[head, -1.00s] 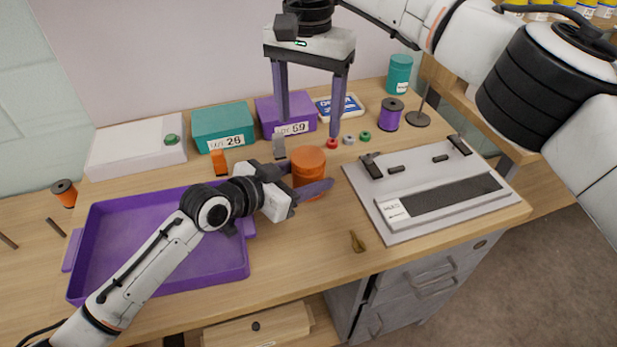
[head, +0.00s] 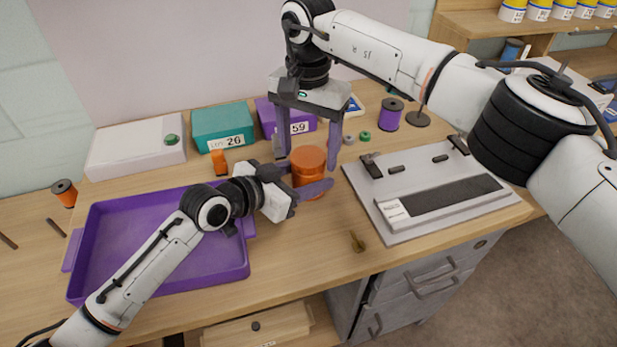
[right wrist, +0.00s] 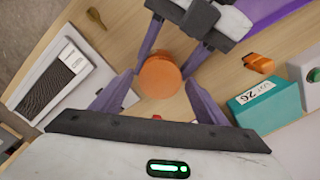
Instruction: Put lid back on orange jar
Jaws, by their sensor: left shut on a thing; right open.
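The orange jar (head: 309,179) stands upright on the table, and its round orange top (head: 308,158) faces up. The top also shows as a plain orange disc in the right wrist view (right wrist: 159,78). A faint line runs around the jar below the top; I cannot tell whether a separate lid sits there. My left gripper (head: 310,172) is shut on the jar from the side, one purple finger in front and one behind. My right gripper (head: 308,160) is open and points down over the jar, its fingers on either side of the top, apart from it.
A purple tray (head: 245,266) lies left of the jar, under my left arm. A grey board (head: 440,224) lies to the right. Teal (head: 222,122) and purple boxes (head: 309,126) stand behind. A small brass piece (head: 357,242) lies in front, with bare table around it.

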